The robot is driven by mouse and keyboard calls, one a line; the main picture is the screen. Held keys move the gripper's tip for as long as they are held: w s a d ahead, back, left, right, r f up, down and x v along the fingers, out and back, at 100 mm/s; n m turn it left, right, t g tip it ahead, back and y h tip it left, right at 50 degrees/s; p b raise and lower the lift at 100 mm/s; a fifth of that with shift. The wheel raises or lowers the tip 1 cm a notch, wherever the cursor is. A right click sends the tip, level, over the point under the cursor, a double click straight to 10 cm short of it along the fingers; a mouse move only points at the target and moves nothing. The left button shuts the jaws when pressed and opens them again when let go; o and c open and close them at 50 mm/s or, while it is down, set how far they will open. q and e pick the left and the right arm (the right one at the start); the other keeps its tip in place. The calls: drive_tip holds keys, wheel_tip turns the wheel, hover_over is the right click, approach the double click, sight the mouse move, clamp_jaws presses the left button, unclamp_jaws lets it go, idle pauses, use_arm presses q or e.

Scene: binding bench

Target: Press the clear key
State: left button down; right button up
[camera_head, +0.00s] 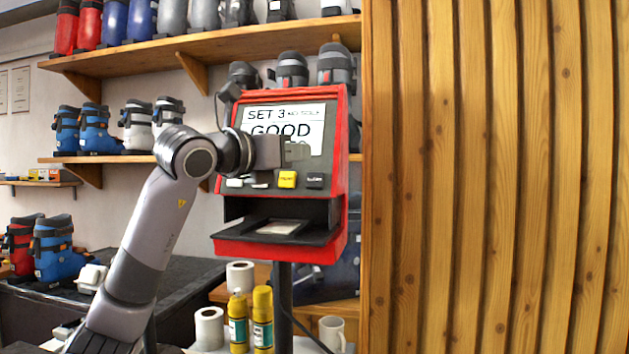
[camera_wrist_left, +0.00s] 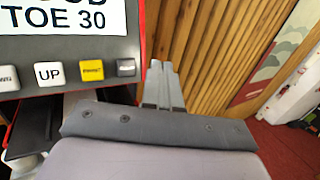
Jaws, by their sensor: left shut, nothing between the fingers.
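The red and dark grey machine (camera_head: 337,225) has a screen (camera_head: 310,113) reading "SET 3" and "GOOD"; the wrist view shows "TOE 30". Below the screen is a row of keys: pale ones at left, a yellow key (camera_head: 287,180) and a dark key (camera_head: 315,181) at the right end. In the left wrist view the white key (camera_wrist_left: 48,74) reads "UP"; the yellow key (camera_wrist_left: 91,70) and grey key (camera_wrist_left: 126,67) have labels too small to read, so I cannot tell which is clear. My left gripper (camera_head: 297,152) is shut and empty, before the lower screen, above the yellow key; contact cannot be told.
A dark tray (camera_head: 318,237) juts out below the keys. Yellow bottles (camera_head: 262,318), paper rolls (camera_head: 209,327) and a mug (camera_head: 332,330) stand beneath. Shelves of boots (camera_head: 95,130) are behind at left. A slatted wood wall (camera_head: 495,180) fills the right.

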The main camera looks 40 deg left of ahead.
sight(322, 173)
use_arm(q)
drive_tip(key=w+a+f, duration=0.3)
drive_tip(key=w, duration=0.3)
drive_tip(key=shift+w+a+f, duration=0.25)
drive_tip(key=shift+w+a, duration=0.1)
drive_tip(key=shift+w, duration=0.05)
drive_tip(key=shift+w+a, duration=0.1)
drive_tip(key=shift+w, duration=0.05)
idle(1.8)
drive_tip(key=shift+w+a+f, duration=0.1)
drive_tip(key=shift+w+f, duration=0.1)
drive_tip(key=shift+w+a+f, duration=0.15)
drive_tip(key=shift+w+a, duration=0.05)
drive_tip(key=shift+w, duration=0.15)
idle(0.8)
drive_tip(key=shift+s+d, duration=0.1)
drive_tip(key=shift+s, duration=0.05)
drive_tip(key=shift+s+d+r, duration=0.25)
drive_tip(key=shift+s+r, duration=0.1)
drive_tip(key=shift+s, duration=0.2)
drive_tip(key=shift+s+d+r, duration=0.35)
drive_tip(key=shift+s+d, duration=0.05)
drive_tip(key=shift+s, duration=0.25)
drive_tip(key=shift+s+d+r, duration=0.3)
drive_tip(key=shift+s+d, duration=0.05)
drive_tip(key=shift+s, duration=0.35)
drive_tip(key=shift+s+d+r, duration=0.35)
drive_tip(key=shift+s+d, duration=0.05)
drive_tip(key=shift+s, duration=0.25)
